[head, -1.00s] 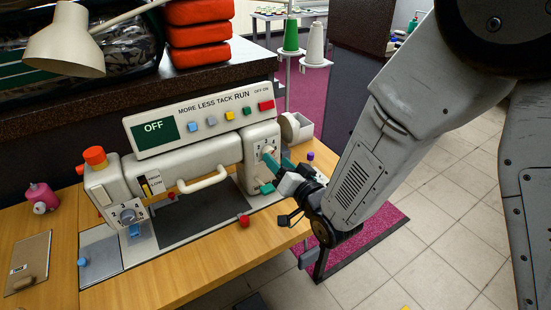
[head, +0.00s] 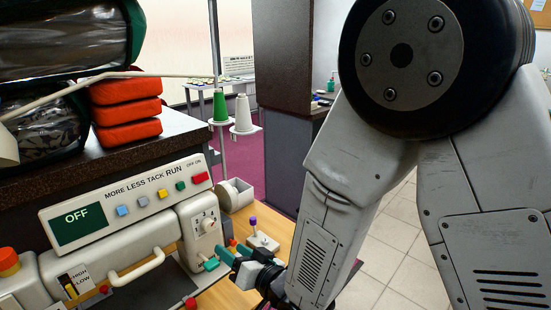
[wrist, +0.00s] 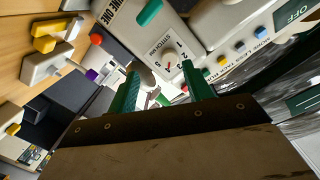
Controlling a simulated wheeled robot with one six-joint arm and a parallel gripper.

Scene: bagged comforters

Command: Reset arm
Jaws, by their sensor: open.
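My gripper (head: 218,258) is open, with its two teal fingers low at the right end of a cream-coloured machine (head: 150,238). Nothing shows between the fingers. In the wrist view the open gripper (wrist: 161,78) has the machine's numbered dial (wrist: 170,60) just beyond the fingertips, between them. The same dial shows in the head view (head: 207,224), above the fingers. I cannot tell whether a finger touches the machine.
The wooden table (head: 228,296) carries the machine and a small purple-topped lever unit (head: 262,241). Red folded bundles (head: 126,108) lie on a dark shelf at left. Green (head: 220,105) and white (head: 243,114) thread cones stand behind. Tiled floor (head: 398,240) is open at right.

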